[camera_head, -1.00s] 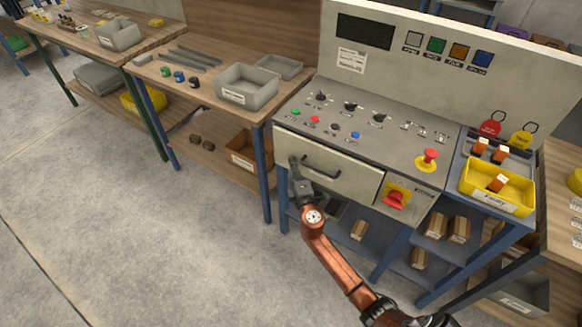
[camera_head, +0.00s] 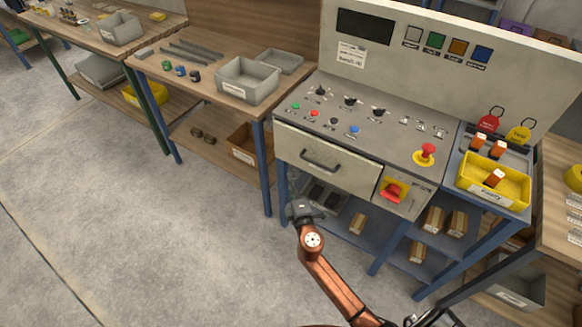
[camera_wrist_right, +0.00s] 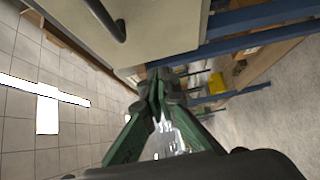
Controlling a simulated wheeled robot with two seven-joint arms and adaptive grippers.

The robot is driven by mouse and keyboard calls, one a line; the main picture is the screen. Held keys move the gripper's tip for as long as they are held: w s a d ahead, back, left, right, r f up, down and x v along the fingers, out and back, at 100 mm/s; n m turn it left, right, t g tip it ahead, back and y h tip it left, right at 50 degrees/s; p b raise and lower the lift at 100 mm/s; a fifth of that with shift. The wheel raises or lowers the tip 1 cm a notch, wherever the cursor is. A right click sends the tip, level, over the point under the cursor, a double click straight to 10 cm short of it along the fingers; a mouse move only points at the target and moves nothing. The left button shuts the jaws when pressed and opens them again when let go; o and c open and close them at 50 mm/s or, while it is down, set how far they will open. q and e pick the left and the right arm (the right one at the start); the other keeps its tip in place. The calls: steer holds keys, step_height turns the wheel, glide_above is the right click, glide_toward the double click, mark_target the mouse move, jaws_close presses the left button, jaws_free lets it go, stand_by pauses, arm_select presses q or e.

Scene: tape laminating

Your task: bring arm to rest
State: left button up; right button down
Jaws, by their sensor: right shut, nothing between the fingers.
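My right arm reaches up from the bottom in the head view. Its gripper (camera_head: 296,190) hangs just below and in front of the drawer (camera_head: 318,160) of the control bench, apart from the drawer handle (camera_head: 320,166). In the right wrist view the gripper's green fingers (camera_wrist_right: 158,82) meet at the tips with nothing between them. The dark drawer handle also shows in the wrist view (camera_wrist_right: 105,18), above the fingertips. The drawer front looks closed. My left gripper is not in the head view.
The control panel (camera_head: 365,120) carries buttons, knobs and a red emergency stop (camera_head: 425,154). A yellow bin (camera_head: 505,184) stands at its right. A wooden table (camera_head: 160,65) with a grey bin (camera_head: 247,80) stands to the left. The floor (camera_head: 120,230) at left is open.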

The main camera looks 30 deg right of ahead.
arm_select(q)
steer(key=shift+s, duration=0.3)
arm_select(e)
steer(key=shift+v, duration=1.5)
steer(key=shift+a+f, duration=0.1)
